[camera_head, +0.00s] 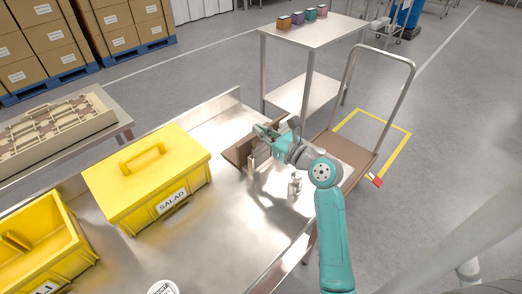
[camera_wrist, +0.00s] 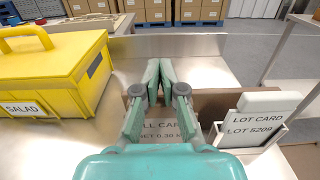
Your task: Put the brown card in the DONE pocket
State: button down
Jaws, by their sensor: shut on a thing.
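My gripper (camera_head: 266,130) is low over the steel bench. In the wrist view its fingers (camera_wrist: 160,80) are nearly together, with a thin thing between them that they largely hide. A white card (camera_wrist: 262,103) reading "LOT CARD" stands in a holder to the right. I cannot make out a DONE label.
A small metal object (camera_head: 295,184) stands near the bench's right edge. A cart (camera_head: 345,150) is beyond.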

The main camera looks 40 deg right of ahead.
jog(key=shift+r, duration=0.25)
jog(key=c, duration=1.4)
grip_release()
jog(key=shift+s, duration=0.1)
jog(key=s, duration=1.2)
jog(key=shift+d, duration=0.25)
